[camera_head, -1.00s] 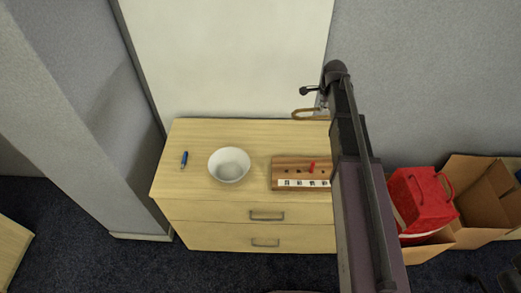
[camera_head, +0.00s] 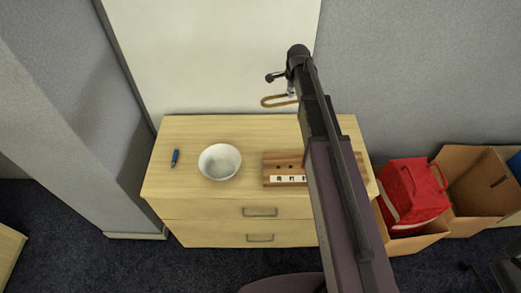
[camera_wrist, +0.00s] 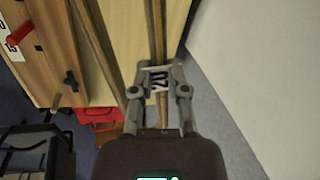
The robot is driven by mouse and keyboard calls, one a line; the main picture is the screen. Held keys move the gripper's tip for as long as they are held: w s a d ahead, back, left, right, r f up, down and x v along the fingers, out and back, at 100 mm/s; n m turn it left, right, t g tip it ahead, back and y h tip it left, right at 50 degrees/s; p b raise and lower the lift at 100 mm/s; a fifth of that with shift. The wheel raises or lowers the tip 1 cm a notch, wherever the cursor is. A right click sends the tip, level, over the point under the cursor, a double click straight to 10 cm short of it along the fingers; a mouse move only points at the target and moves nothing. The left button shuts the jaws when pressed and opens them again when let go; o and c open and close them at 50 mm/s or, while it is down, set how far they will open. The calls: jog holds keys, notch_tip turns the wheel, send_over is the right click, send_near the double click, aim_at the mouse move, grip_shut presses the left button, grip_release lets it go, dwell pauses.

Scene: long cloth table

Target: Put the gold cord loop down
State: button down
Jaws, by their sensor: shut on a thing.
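The gold cord loop (camera_head: 275,101) is held by my gripper (camera_head: 291,93) in the head view, in front of the white panel and above the back of the wooden cabinet. It sticks out to the left of the jaws. In the wrist view my gripper (camera_wrist: 160,72) is shut on it. The loop's two cords (camera_wrist: 156,25) run up the picture from the jaws. A white tag (camera_wrist: 158,78) marked 20 shows between the fingers.
The cabinet top (camera_head: 250,130) bears a blue marker (camera_head: 175,158), a white bowl (camera_head: 220,161) and a wooden peg board (camera_head: 283,167), partly hidden by my arm. Bare top lies behind the bowl. A red bag (camera_head: 412,190) and cardboard boxes (camera_head: 480,185) stand at right.

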jog(key=shift+f, duration=0.15)
jog(key=w+d+f+m+b, duration=0.2)
jog(key=d+f+m+b, duration=0.1)
jog(key=f+b, duration=0.8)
jog(key=shift+d+f+h+b, duration=0.35)
jog(key=shift+d+b, duration=0.15)
jog(key=shift+d, duration=0.2)
jog(key=shift+w, duration=0.1)
jog(key=shift+f, duration=0.1)
jog(key=b, duration=0.6)
send_over(294, 129)
notch_tip(294, 129, down, 6)
jog(key=shift+d, duration=0.1)
jog(key=shift+f, duration=0.15)
jog(key=shift+f+b, duration=1.75)
jog(key=shift+b, duration=0.25)
